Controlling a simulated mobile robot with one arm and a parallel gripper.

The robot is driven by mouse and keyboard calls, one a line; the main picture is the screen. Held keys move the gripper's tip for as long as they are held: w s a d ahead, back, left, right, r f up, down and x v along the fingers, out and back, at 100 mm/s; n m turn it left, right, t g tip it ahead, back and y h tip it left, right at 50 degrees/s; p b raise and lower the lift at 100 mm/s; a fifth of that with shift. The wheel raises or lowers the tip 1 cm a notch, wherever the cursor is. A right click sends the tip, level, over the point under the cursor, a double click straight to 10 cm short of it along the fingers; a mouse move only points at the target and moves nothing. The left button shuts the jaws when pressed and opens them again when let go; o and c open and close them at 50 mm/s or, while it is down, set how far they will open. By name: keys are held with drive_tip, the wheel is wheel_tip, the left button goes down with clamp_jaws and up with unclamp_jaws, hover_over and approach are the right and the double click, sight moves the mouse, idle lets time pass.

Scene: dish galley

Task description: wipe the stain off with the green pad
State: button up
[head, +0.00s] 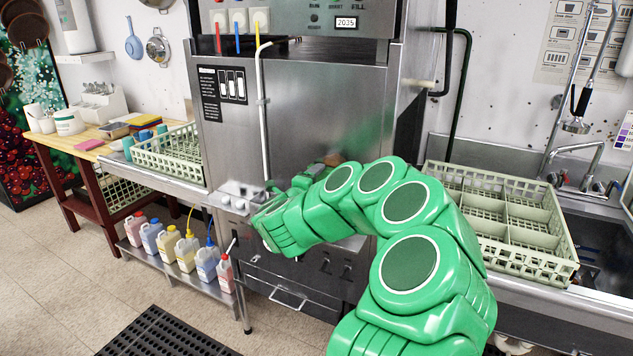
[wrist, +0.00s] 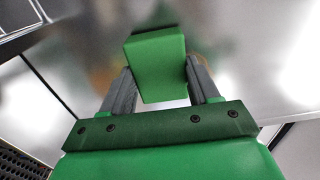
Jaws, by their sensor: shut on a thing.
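The green pad (wrist: 155,68) is a block held between the two grey fingers of my gripper (wrist: 160,76) in the wrist view. Its far end faces a shiny steel surface, and I cannot tell whether it touches. A blurred brownish patch (wrist: 104,72) shows on the steel beside and behind the pad, partly hidden by pad and fingers; it may be the stain. In the head view a small brown patch (head: 334,159) shows on the dishwasher front just above my arm. My arm largely hides the gripper and pad there.
The steel dishwasher (head: 310,95) stands in front of me, with a pale vertical pipe (head: 263,110). A divided rack (head: 510,222) sits right by the sink, another rack (head: 168,158) left. Several bottles (head: 188,252) stand on a low shelf. A black mat (head: 165,335) lies on the floor.

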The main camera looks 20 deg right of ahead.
drive_tip(key=shift+w+d, duration=0.2)
idle(0.3)
drive_tip(key=shift+s+d, duration=1.35)
drive_tip(key=shift+s, duration=0.15)
drive_tip(key=shift+s+d, duration=1.3)
drive_tip(key=shift+d, duration=0.25)
drive_tip(key=shift+w+a+r, duration=0.75)
drive_tip(key=shift+w+a, duration=0.1)
drive_tip(key=shift+a, duration=0.1)
drive_tip(key=shift+w+a, duration=0.45)
drive_tip(key=shift+w, duration=0.15)
drive_tip(key=shift+c, duration=0.4)
drive_tip(key=shift+w+a, duration=1.35)
drive_tip(key=shift+a, duration=0.15)
drive_tip(key=shift+r, duration=0.15)
